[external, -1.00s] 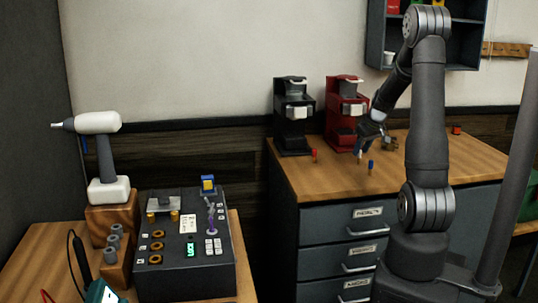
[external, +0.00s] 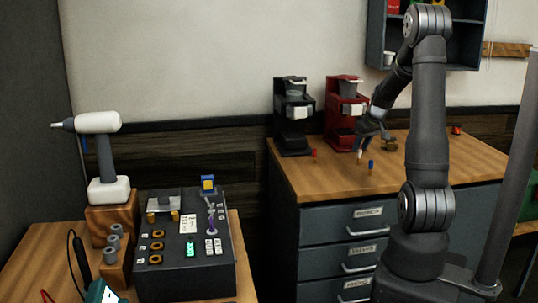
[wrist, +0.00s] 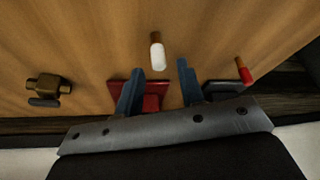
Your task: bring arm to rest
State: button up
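My gripper (wrist: 160,88) shows two blue fingers in the wrist view, apart with nothing held between them. In the external view my gripper (external: 360,143) hangs over the wooden-topped cabinet (external: 300,180), in front of the red coffee brewer (external: 343,90). My arm is bent, with its upper joint high and its forearm sloping down to the left. The red brewer shows partly between and behind the fingers in the wrist view (wrist: 151,103).
A black brewer (external: 293,115) stands left of the red one. A brass part (external: 388,144) lies right of the gripper. A control box (external: 185,270) and white-and-grey tool (external: 97,123) are far left.

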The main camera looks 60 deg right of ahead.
jog(key=shift+f, duration=0.95)
jog(key=shift+s+r, duration=0.1)
jog(key=shift+r, duration=0.2)
jog(key=v, duration=1.1)
jog(key=x, duration=1.1)
jog(key=shift+f, duration=0.35)
notch_tip(320, 180, up, 4)
jog(key=shift+r, duration=0.15)
jog(key=s+d+r, duration=0.2)
jog(key=s+r, duration=0.5)
jog(key=s, duration=0.4)
notch_tip(320, 180, up, 8)
jog(key=f, duration=0.1)
jog(key=w+a+n+y, duration=0.3)
jog(key=w+a+n, duration=0.4)
jog(key=w+a, duration=1)
jog(key=w, duration=0.4)
jog(key=shift+w+r+n, duration=0.2)
jog(key=shift+r+n, duration=0.05)
jog(key=shift+n, duration=0.05)
